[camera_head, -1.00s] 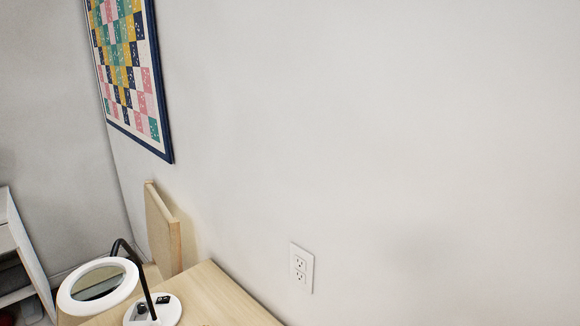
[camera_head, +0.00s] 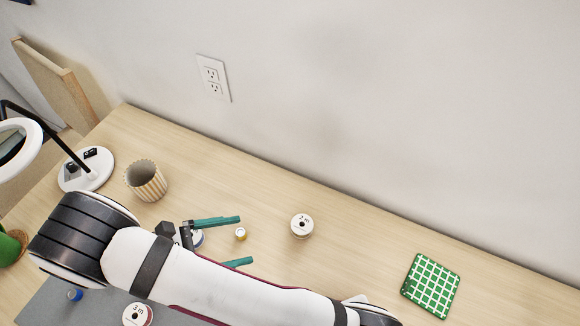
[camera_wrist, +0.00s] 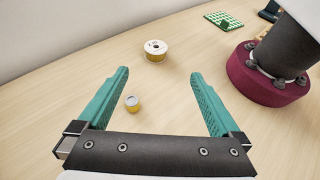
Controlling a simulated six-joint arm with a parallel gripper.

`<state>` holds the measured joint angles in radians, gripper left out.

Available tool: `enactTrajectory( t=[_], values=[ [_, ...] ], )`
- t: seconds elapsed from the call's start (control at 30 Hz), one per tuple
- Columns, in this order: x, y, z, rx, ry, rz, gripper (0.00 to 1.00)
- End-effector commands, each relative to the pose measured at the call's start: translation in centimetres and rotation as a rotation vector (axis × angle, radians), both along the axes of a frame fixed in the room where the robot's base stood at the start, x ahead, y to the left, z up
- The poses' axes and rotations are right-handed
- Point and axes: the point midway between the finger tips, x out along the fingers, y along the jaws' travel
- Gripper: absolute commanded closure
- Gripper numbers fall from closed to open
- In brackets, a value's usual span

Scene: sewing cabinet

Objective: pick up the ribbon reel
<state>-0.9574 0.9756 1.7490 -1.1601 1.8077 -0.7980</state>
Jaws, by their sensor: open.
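A white ribbon reel (camera_head: 302,225), its top marked "2 m", lies flat on the table right of my gripper (camera_head: 242,241). In the wrist view this reel (camera_wrist: 155,50) shows a yellowish side and sits just beyond the fingertips of my gripper (camera_wrist: 159,73), apart from them. A second reel (camera_head: 137,314), marked "3 m" with a reddish rim, lies at the lower left of the head view, partly cut by the frame edge. My gripper is open, with teal fingers spread and nothing held.
A striped cup (camera_head: 146,181) and a magnifier lamp (camera_head: 87,170) stand left. A green checked pad (camera_head: 431,285) lies right. The wall borders the table's back edge.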

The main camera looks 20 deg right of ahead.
Motion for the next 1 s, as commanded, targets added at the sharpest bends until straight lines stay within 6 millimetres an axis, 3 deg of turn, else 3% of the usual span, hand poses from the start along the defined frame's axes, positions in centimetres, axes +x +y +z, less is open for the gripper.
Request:
enactTrajectory(
  t=[0.07, 0.4, 0.57, 0.7, 0.8, 1.0],
  values=[
    [0.0, -0.1, -0.8, -0.024, 0.016, 0.035, 0.0],
    [0.6, -8.1, -4.1, -0.026, 0.019, 0.037, 0.0],
    [0.9, -10.0, -5.0, -0.024, 0.018, 0.035, 0.0],
    [1.3, -12.7, -6.2, -0.024, 0.019, 0.032, 0.0],
    [1.4, -13.9, -6.7, -0.023, 0.018, 0.034, 0.0],
    [1.4, -14.2, -6.8, -0.021, 0.016, 0.036, 0.0]
  ],
)
